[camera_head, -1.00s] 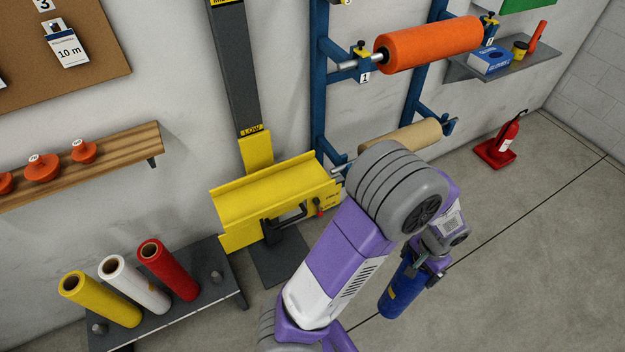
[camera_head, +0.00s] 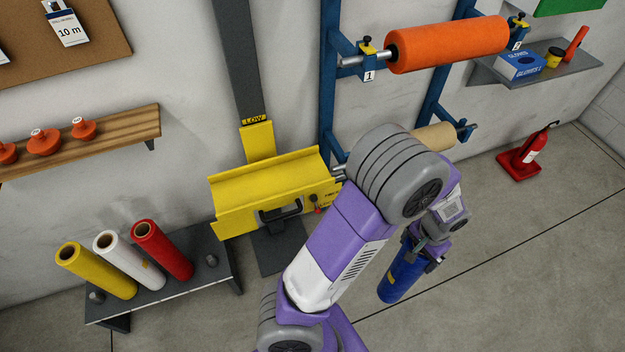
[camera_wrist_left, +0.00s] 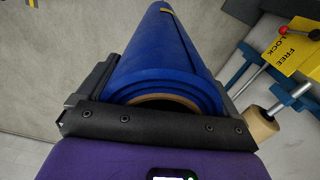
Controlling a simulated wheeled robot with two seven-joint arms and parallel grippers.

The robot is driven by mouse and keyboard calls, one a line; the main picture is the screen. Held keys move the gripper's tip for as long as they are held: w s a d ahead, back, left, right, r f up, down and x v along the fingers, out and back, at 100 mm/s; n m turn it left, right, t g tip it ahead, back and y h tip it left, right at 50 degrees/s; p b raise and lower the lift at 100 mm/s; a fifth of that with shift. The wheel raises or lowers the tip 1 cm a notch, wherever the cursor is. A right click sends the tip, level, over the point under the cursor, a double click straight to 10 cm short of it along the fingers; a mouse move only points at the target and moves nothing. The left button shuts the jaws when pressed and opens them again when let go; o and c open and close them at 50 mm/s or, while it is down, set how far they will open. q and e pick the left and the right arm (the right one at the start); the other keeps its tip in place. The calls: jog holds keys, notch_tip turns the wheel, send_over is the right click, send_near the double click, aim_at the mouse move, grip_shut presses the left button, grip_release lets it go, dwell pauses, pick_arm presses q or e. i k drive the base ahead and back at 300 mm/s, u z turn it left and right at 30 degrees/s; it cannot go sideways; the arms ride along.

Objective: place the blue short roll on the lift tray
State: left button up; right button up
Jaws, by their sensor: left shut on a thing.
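The blue short roll (camera_head: 402,275) hangs in my left gripper (camera_head: 428,248), tilted, in front of the rack and right of the lift. In the left wrist view the blue roll (camera_wrist_left: 163,60) lies between the two fingers of my left gripper (camera_wrist_left: 160,95), which are shut on its near end; its open brown core shows. The yellow lift tray (camera_head: 270,188) is empty and low on its dark mast, left of the roll and apart from it. My forearm hides the floor between them. My right gripper is not in view.
A low dark bench (camera_head: 205,280) holds yellow, white and red rolls left of the tray. The blue rack (camera_head: 328,70) carries an orange roll (camera_head: 447,45) and a brown roll (camera_head: 435,136). Floor at lower right is clear.

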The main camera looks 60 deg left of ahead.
aim_at(271, 182)
jog(key=u, duration=2.1)
